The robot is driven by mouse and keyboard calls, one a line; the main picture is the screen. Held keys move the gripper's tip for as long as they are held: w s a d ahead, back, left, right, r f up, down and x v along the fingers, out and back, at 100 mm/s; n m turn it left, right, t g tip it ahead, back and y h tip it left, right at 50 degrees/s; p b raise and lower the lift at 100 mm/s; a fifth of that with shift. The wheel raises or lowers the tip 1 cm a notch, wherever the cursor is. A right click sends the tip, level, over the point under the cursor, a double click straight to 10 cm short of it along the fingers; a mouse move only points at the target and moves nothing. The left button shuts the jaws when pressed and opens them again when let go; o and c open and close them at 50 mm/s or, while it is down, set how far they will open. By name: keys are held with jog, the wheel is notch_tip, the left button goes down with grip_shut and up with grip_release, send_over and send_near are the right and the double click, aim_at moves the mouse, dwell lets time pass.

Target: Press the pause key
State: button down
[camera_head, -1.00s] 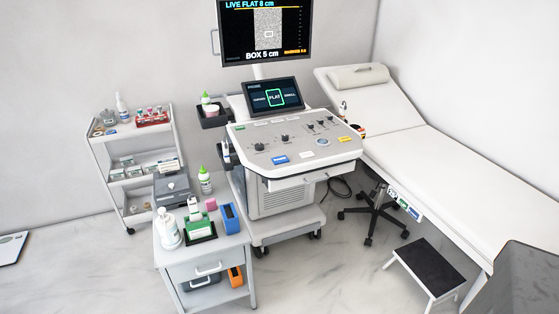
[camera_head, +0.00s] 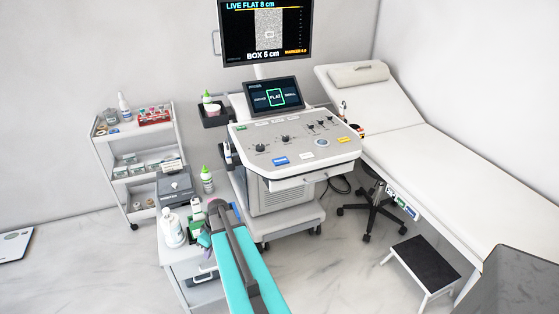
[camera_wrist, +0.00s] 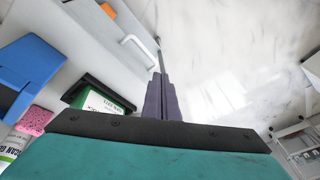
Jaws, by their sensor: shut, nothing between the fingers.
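The ultrasound machine's control panel (camera_head: 295,142) stands in the middle of the head view, with knobs, a round trackball and several labelled keys. A blue key (camera_head: 280,161) is at its front left, a white key (camera_head: 307,155) to the right of it, and a yellow key (camera_head: 344,140) at the right. The labels are too small to read, so I cannot tell which is the pause key. The monitor (camera_head: 265,30) shows LIVE FLAT 8 cm. In the wrist view my gripper (camera_wrist: 160,90) is shut and empty beside the small side cart, apart from the panel.
The side cart (camera_wrist: 80,20) carries a green-and-white box (camera_wrist: 98,103), a blue holder (camera_wrist: 38,70) and a pink sponge (camera_wrist: 35,120). A shelf trolley (camera_head: 165,125) stands left, an exam couch (camera_head: 420,160) right. A step stool (camera_head: 425,262) is on the floor at lower right.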

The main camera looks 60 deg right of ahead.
jog(key=d+r+n+t+h+p, duration=0.1)
jog(key=d+r+t, duration=0.1)
jog(key=d+r, duration=0.8)
jog(key=d+r+t+h+p, duration=0.1)
jog(key=d+r+p, duration=0.1)
jog(key=d+r, duration=0.75)
jog(key=s+d+r+t+h, duration=0.1)
jog(key=s+d+r, duration=0.2)
jog(key=d+r, duration=0.2)
jog(key=s+d+r+h+p, duration=0.1)
jog(key=s+d+r, duration=0.2)
jog(key=d+r, duration=0.3)
jog(key=s+d+r+n+t+h, duration=0.1)
jog(key=s+d+r, duration=0.2)
jog(key=d, duration=0.6)
notch_tip(320, 180, up, 2)
jog(key=shift+d+r+t+h+p, duration=0.15)
jog(key=shift+d+t+h+p, duration=0.15)
jog(key=shift+h+p, duration=0.1)
jog(key=shift+a, duration=0.1)
jog(key=b, duration=0.2)
send_over(282, 162)
jog(key=shift+f, duration=3.4)
jog(key=shift+f+b, duration=1)
jog(key=shift+f, duration=0.05)
